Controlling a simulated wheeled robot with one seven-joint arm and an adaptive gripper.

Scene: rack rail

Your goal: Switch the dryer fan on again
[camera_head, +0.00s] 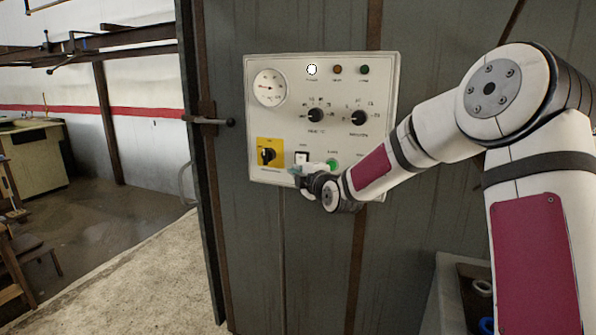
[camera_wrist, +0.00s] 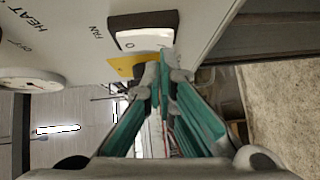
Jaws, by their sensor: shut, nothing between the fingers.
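The fan switch (camera_head: 301,157) is a white rocker in a dark frame, low on the pale control panel (camera_head: 225,0). In the wrist view the rocker (camera_wrist: 143,38) sits beside the printed word FAN, with an O mark on its face. I cannot tell which side is pressed in. My gripper (camera_head: 296,172) is at the panel's lower part, just below the rocker. In the wrist view its teal fingers (camera_wrist: 163,65) are together and empty, with the tips close to the rocker's edge. I cannot tell whether they touch it.
A yellow plate with a black rotary switch (camera_head: 267,155) is left of the rocker, and a green button (camera_head: 333,163) is right. Two black knobs (camera_head: 316,114), a gauge (camera_head: 269,87) and several lamps are above. A door handle (camera_head: 214,121) sticks out left of the panel.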

